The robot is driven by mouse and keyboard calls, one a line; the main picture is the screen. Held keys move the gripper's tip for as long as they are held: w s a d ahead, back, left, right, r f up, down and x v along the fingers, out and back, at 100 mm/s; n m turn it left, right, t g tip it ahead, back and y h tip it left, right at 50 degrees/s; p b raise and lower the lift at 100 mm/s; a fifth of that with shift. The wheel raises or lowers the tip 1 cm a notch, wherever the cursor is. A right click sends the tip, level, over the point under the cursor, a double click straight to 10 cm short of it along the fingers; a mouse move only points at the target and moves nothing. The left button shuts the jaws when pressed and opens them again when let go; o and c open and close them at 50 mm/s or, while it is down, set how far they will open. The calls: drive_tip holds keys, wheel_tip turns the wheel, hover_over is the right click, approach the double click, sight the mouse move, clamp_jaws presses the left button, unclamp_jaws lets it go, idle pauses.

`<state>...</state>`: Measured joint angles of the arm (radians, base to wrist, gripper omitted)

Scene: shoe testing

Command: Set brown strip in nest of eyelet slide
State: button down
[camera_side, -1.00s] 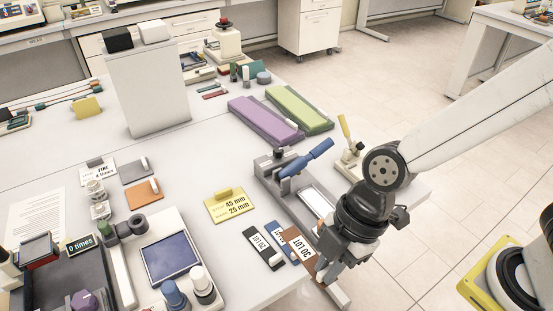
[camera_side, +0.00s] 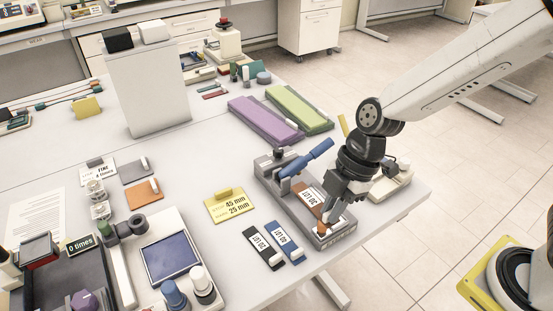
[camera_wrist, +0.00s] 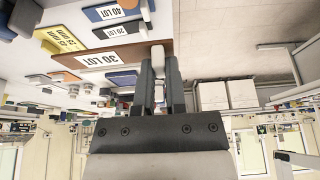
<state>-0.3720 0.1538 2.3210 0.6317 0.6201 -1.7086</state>
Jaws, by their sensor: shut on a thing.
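The brown strip (camera_side: 320,209), with a white label reading LOT 30, lies lengthwise along the nest of the eyelet slide in the side view. The eyelet slide (camera_side: 336,239) is a long grey base with a blue lever (camera_side: 309,157) at its far end. My gripper (camera_side: 333,218) points down over the near end of the slide. It is shut on the strip's pale tab; the wrist view shows the tab (camera_wrist: 159,58) between the fingers and the brown strip (camera_wrist: 68,52) reaching left. I cannot tell whether the strip touches the nest floor or hovers just above.
A black strip (camera_side: 262,249) and a blue strip (camera_side: 286,243) lie left of the slide. A yellow card (camera_side: 230,206) lies farther left. Purple (camera_side: 263,120) and green (camera_side: 298,108) blocks lie behind. A small fixture (camera_side: 393,181) stands to the right, near the table edge.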

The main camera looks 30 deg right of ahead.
drive_tip(key=w+d, duration=0.3)
drive_tip(key=d, duration=0.3)
drive_tip(key=shift+w+f, duration=0.2)
drive_tip(key=shift+f, duration=0.1)
drive_tip(key=shift+a+f, duration=0.1)
drive_tip(key=shift+f, duration=0.05)
drive_tip(key=shift+f, duration=2.75)
drive_tip(key=shift+f, duration=0.75)
drive_tip(key=shift+r, duration=0.1)
